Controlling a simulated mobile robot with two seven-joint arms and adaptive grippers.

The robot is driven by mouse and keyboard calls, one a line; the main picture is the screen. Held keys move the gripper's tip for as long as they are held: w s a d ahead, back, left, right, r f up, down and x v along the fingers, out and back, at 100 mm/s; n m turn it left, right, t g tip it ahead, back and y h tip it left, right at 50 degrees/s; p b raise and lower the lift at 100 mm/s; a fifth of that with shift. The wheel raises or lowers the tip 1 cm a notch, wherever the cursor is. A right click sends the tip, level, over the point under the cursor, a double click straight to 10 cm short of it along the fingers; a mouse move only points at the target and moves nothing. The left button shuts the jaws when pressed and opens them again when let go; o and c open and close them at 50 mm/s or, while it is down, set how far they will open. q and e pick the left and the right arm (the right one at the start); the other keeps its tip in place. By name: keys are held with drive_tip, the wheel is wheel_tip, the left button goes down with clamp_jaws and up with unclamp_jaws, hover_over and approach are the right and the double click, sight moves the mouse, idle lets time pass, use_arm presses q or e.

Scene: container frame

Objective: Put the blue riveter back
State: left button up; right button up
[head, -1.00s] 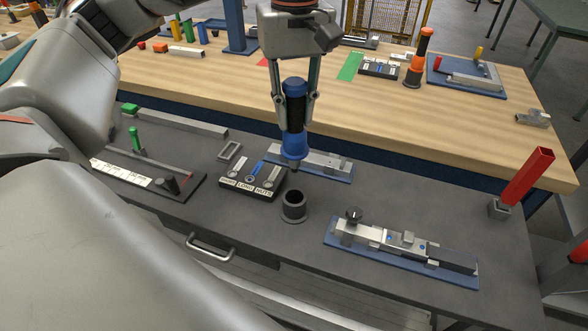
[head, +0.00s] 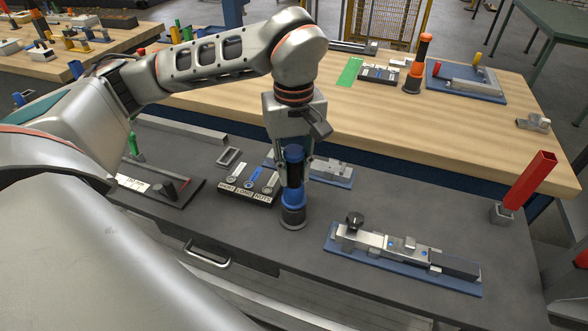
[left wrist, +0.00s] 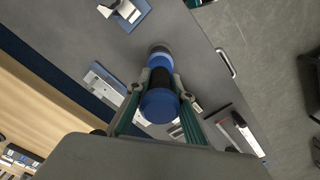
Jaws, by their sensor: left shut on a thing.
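The blue riveter (head: 292,196) is upright, with a dark grip band and blue ends. My left gripper (head: 293,176) is shut on it from above, and the fingers flank it in the left wrist view (left wrist: 155,98). The riveter's lower blue part meets the top of the round dark holder (head: 292,217) on the grey bench. Its nose is hidden, apparently inside the holder; I cannot tell whether it is fully seated. In the left wrist view the riveter's blue top (left wrist: 159,106) faces the camera, and the holder rim (left wrist: 159,50) shows beyond it. My right gripper is not in view.
A labelled tray of small parts (head: 240,194) stands just left of the holder. A blue-based fixture (head: 400,262) lies to the right, and another (head: 328,174) lies behind. A red square tube (head: 530,180) stands far right. An orange-and-black tool (head: 418,62) stands on the wooden table.

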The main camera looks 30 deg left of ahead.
use_arm(q)
drive_tip(key=shift+f, duration=0.4)
drive_tip(key=o, duration=1)
drive_tip(key=shift+r, duration=0.5)
wheel_tip(320, 180, up, 11)
drive_tip(key=shift+f+p, duration=0.1)
drive_tip(key=shift+p, duration=0.35)
drive_tip(key=shift+r, duration=0.55)
